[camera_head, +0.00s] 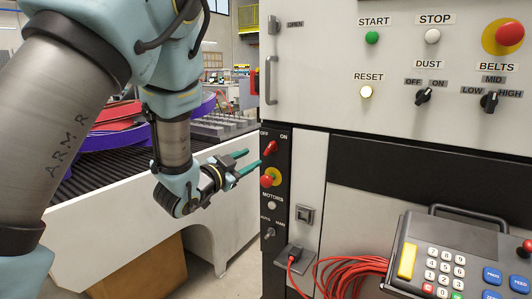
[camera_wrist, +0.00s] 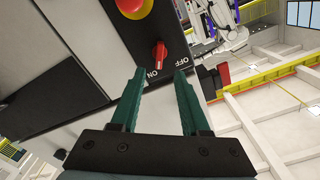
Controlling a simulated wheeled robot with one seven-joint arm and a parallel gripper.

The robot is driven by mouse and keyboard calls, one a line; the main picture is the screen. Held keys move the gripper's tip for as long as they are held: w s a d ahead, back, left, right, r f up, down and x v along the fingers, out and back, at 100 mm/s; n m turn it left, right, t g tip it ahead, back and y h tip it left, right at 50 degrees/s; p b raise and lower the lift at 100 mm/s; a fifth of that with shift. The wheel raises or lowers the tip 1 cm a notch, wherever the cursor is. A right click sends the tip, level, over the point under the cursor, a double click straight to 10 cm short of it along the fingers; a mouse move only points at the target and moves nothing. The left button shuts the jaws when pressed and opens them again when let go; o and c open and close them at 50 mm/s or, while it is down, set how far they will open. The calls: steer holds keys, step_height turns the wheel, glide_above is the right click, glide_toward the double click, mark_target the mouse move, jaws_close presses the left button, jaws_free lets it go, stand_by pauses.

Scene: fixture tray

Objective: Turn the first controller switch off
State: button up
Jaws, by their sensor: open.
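The red rotary switch (camera_head: 270,147) sits at the top of a narrow black control panel, under OFF and ON labels. In the head view its handle slants up to the right, toward ON. My gripper (camera_head: 254,157) is open and empty, with its green fingers pointing at the panel just left of the switch. In the wrist view the switch (camera_wrist: 160,55) shows between and beyond the two fingertips, with the labels turned. The fingers appear apart from it; the exact gap is hard to tell.
A red emergency button on yellow (camera_head: 271,177) sits just below the switch; it also shows in the wrist view (camera_wrist: 132,7). Below are a MOTORS button (camera_head: 271,206) and a toggle (camera_head: 269,233). A keypad console (camera_head: 445,255) and red cable (camera_head: 345,272) are lower right.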

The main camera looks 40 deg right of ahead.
mark_target(268, 150)
steer(key=p+x, duration=0.2)
steer(key=x, duration=0.7)
steer(key=shift+d+p, duration=0.15)
steer(key=shift+p, duration=0.25)
jaws_close()
